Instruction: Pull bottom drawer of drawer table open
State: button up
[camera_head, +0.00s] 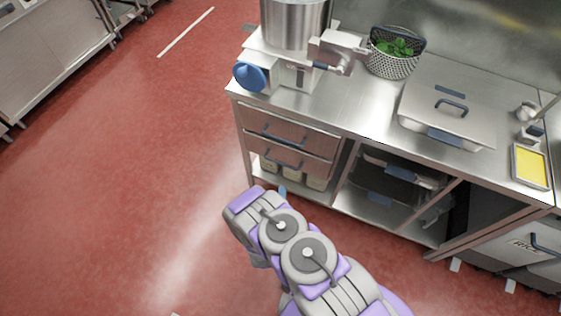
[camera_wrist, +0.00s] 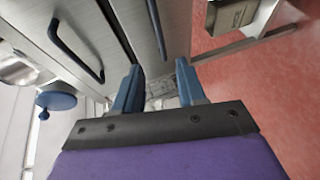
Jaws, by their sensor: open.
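The drawer table has two stacked drawers at its left end. The bottom drawer (camera_head: 312,167) looks closed in the head view, with a dark blue bar handle (camera_head: 285,160). The top drawer (camera_head: 290,131) above it also looks closed. In the wrist view, the bottom drawer handle (camera_wrist: 156,28) lies ahead of the gap between my fingers, and the top drawer handle (camera_wrist: 75,48) is to the left. My gripper (camera_wrist: 158,68) is open and empty, its blue fingers apart. I cannot tell whether they touch the handle. In the head view my arm mostly hides the gripper.
Containers (camera_head: 318,182) stand on the shelf below the drawers; one box (camera_wrist: 233,14) shows in the wrist view. Red floor (camera_head: 120,190) is clear at left.

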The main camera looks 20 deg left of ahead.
aim_at(282, 163)
jog(key=b+x, duration=0.4)
jog(key=x, duration=1.3)
jog(key=shift+a+r+b, duration=0.1)
jog(key=shift+a+b, duration=0.05)
jog(key=shift+b, duration=0.15)
grip_shut()
